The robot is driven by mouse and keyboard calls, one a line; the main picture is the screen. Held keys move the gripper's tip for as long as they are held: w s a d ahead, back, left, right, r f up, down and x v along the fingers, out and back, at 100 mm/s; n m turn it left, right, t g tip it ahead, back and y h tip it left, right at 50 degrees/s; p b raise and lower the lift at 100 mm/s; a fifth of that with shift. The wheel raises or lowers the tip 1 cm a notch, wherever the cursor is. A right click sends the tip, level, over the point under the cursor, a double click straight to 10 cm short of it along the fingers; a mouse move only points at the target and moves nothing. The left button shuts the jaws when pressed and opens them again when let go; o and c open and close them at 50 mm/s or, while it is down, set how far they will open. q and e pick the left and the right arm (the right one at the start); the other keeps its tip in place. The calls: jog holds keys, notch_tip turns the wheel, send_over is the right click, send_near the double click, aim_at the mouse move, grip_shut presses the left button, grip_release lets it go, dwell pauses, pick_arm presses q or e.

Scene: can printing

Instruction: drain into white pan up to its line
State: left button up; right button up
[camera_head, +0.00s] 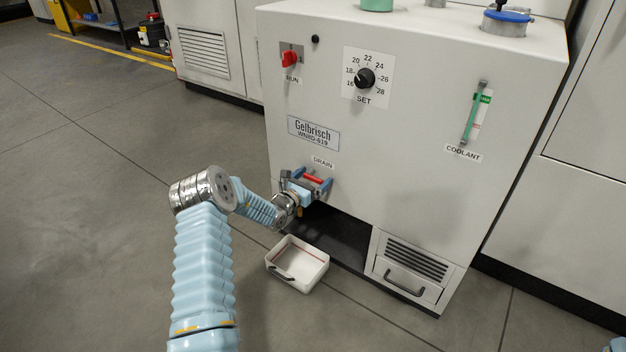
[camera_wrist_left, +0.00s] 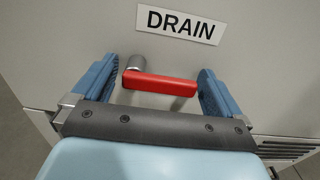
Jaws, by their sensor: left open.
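The white machine (camera_head: 400,200) has a DRAIN label (camera_head: 323,161) low on its front, which also shows in the left wrist view (camera_wrist_left: 181,24). The red drain lever (camera_wrist_left: 160,82) lies roughly crosswise below the label. My left gripper (camera_wrist_left: 160,88) is open, with one blue finger at each end of the lever; I cannot tell whether they touch it. In the head view my left gripper (camera_head: 310,184) partly hides the lever and outlet. The white pan (camera_head: 318,280) sits on the floor below and in front of the drain. A dark red line runs along its inner wall. I see no liquid in it.
The machine front has a red RUN switch (camera_head: 289,59), a SET dial (camera_head: 365,78) and a COOLANT gauge (camera_head: 475,112). A dark opening (camera_head: 343,235) is behind the pan, beside a vented drawer (camera_head: 407,270). The floor to the left is clear.

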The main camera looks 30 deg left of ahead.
pick_arm(q)
jog(key=c, duration=0.9)
jog(key=shift+o, duration=0.2)
jog(key=shift+f+m+b, duration=0.35)
jog(key=shift+m+b, duration=0.5)
jog(key=shift+m, duration=0.05)
jog(key=shift+f+m+b, duration=0.3)
jog(key=shift+m+b, duration=0.7)
jog(key=shift+m, duration=0.1)
jog(key=shift+a+f+m+b, duration=0.1)
jog(key=shift+f+m+b, duration=0.05)
jog(key=shift+m+b, duration=0.75)
jog(key=shift+a+f+m+b, duration=0.1)
jog(key=shift+m+b, duration=0.65)
jog(key=shift+m, duration=0.15)
